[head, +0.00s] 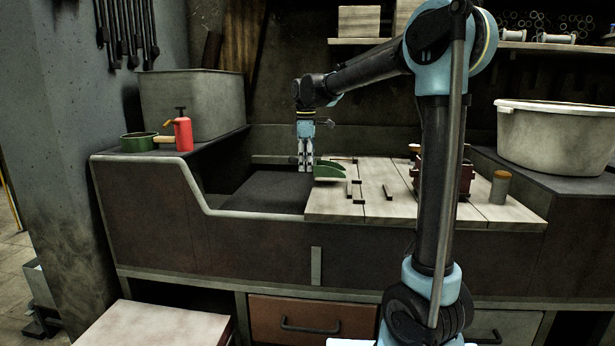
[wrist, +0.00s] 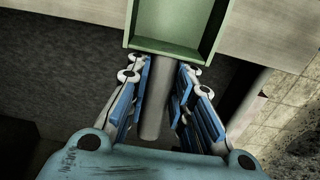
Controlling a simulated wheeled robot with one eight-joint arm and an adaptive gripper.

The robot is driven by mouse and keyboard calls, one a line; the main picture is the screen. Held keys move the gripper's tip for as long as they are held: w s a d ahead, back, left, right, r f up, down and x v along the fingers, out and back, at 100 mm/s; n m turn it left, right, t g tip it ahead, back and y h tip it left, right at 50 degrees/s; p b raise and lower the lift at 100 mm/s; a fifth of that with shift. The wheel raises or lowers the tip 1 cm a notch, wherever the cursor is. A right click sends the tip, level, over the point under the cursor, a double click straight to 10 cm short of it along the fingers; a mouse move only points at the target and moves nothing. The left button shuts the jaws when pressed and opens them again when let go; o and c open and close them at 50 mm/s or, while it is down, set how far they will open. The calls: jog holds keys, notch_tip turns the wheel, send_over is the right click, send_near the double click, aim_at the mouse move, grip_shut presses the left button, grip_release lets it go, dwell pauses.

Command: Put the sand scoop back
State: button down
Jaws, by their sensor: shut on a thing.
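The sand scoop shows in the wrist view as a green, open, box-like pan (wrist: 170,45) with a grey round handle (wrist: 155,105). My gripper (wrist: 165,72) is shut on the handle, with a blue-padded finger on each side of it. In the head view the green scoop (head: 329,171) is at the left edge of the pale wooden boards, and my gripper (head: 305,165) points down beside it, over the dark sand bed. I cannot tell whether the scoop touches the boards.
The dark sand bed (head: 262,190) lies left of the wooden boards (head: 385,205). Small dark bars and a reddish-brown frame (head: 464,182) stand on the boards. A pale tub (head: 555,140) is right.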

aim_at(306, 160)
jog(key=shift+f, duration=1.95)
jog(key=shift+f, duration=0.1)
jog(key=c, duration=1.4)
grip_release()
notch_tip(306, 160, up, 12)
jog(key=shift+r, duration=0.15)
